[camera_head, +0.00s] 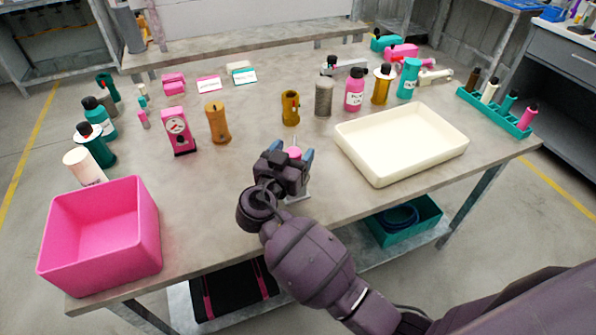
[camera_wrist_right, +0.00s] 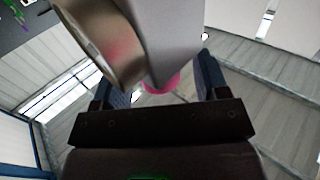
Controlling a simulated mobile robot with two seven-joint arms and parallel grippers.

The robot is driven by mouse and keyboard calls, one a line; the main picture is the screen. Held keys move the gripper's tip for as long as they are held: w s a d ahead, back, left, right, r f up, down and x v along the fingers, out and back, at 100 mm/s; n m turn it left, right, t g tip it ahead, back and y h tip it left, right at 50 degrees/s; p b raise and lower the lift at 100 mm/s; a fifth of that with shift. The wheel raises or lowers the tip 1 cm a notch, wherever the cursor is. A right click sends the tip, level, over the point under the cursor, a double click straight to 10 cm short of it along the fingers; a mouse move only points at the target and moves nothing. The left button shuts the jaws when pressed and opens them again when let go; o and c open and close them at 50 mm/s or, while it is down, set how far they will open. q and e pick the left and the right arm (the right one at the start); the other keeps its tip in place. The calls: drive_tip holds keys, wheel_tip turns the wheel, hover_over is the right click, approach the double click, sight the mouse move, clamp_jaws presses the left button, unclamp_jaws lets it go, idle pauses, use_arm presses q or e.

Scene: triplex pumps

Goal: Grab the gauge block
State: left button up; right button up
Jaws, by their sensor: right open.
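My right gripper (camera_head: 287,160) is open at the table's near edge, its fingers on either side of a small grey piece with a pink round top (camera_head: 294,152). In the right wrist view, a grey block-like body (camera_wrist_right: 172,35) and a pink round part (camera_wrist_right: 160,84) show between the open fingers. The gripper hides most of this piece, and I cannot tell whether the fingers touch it. A pink block with a round dial face (camera_head: 178,132) stands upright further left, apart from the gripper. I cannot tell for sure which is the gauge block. My left gripper is out of view.
A cream tray (camera_head: 440,158) lies close right of the gripper. A pink bin (camera_head: 100,268) stands at the front left. Brass cylinders (camera_head: 218,124) (camera_head: 290,104) and several bottles stand behind. A green rack (camera_head: 495,117) is at the right edge.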

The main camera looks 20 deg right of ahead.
drive_tip(key=shift+w+d, duration=0.1)
drive_tip(key=shift+d, duration=0.05)
drive_tip(key=shift+c, duration=0.2)
clamp_jaws()
